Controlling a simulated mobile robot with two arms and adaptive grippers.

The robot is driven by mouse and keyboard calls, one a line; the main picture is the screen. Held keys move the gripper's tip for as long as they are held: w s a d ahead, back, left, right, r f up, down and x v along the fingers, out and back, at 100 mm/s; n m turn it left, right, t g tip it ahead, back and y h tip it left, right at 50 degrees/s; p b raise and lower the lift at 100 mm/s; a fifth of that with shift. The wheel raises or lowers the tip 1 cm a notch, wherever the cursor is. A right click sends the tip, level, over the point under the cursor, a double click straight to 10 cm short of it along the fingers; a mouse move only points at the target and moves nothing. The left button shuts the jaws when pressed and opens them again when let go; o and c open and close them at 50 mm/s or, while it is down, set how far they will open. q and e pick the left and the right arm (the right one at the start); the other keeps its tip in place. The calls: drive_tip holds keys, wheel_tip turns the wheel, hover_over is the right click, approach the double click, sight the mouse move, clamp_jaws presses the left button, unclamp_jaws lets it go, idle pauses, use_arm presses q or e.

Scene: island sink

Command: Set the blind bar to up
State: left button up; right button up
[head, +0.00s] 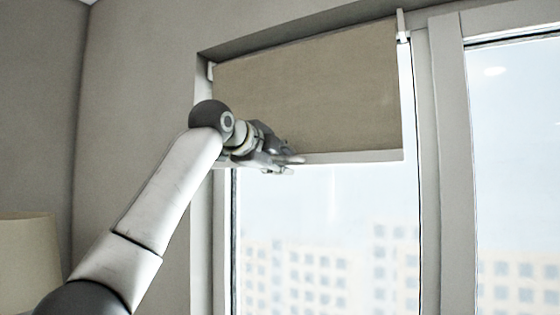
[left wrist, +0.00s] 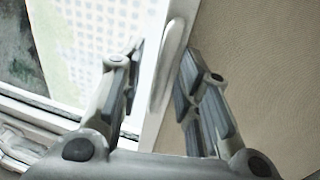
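The blind (head: 310,85) is a tan fabric sheet covering the upper part of the window. The white blind bar (head: 352,156) runs along its bottom edge. My left gripper (head: 290,164) is at this bar, left of its middle, and hides a part of it. In the left wrist view the bar (left wrist: 171,62) lies between the two spread fingers of my left gripper (left wrist: 162,58). The fingers stand apart, one on the window side and one on the fabric side. I cannot tell whether either finger touches the bar. My right gripper is not in view.
The window glass (head: 320,215) below the blind shows pale buildings outside. A white frame post (head: 440,150) divides it from an uncovered pane at the right. A beige lampshade (head: 28,262) stands at the lower left. A plain wall is left of the window.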

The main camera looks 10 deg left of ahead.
use_arm(q)
drive_tip(key=v, duration=1.2)
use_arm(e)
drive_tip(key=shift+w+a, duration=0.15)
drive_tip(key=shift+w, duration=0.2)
